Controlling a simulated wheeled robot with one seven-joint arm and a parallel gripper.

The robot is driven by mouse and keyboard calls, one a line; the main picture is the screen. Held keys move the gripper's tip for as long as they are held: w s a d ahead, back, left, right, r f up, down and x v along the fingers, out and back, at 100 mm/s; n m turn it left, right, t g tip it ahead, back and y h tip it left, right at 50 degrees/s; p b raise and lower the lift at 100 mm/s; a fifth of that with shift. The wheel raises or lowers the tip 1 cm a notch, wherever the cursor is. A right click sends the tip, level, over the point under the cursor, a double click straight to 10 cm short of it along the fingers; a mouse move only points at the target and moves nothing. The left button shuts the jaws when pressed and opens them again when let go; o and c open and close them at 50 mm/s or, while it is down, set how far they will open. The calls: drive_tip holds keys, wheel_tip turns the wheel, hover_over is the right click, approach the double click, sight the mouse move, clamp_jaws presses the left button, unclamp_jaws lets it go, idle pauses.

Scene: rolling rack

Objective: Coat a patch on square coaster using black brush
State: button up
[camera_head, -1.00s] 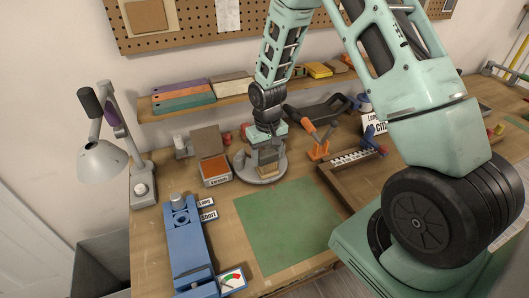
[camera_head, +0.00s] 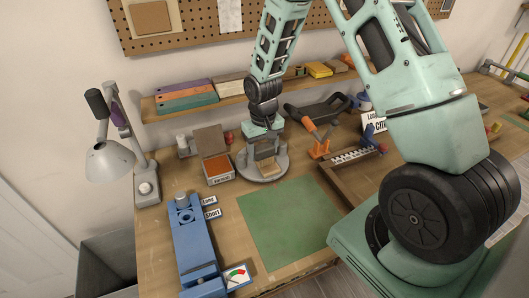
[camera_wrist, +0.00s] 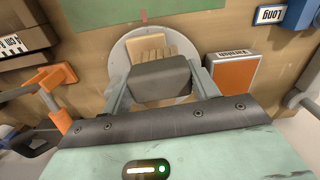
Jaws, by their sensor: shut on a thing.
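My gripper (camera_wrist: 160,88) is shut on the black brush (camera_wrist: 158,82), whose dark block-like body sits between the two fingers. In the wrist view the square coaster (camera_wrist: 147,42) is a tan wooden square on a round grey stand (camera_wrist: 122,62). Paler finger-like strips, seemingly the brush's bristles, lie over the coaster's near part; whether they touch it I cannot tell. In the head view my gripper (camera_head: 263,133) is right above the stand (camera_head: 250,172), and the coaster (camera_head: 267,165) is partly hidden under it.
A green mat (camera_head: 290,220) is clear in front. An orange tool holder (camera_head: 320,150) and wooden frame (camera_head: 345,178) are right; a blue fixture (camera_head: 192,240) is front left.

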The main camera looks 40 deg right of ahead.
sight(263, 147)
drive_tip(key=shift+a+r+p, duration=0.15)
drive_tip(key=shift+r+p, duration=0.4)
drive_tip(key=shift+r, duration=0.35)
drive_tip(key=shift+r+p, duration=1.35)
drive_tip(key=shift+r, duration=0.55)
drive_tip(key=shift+s+f, duration=0.1)
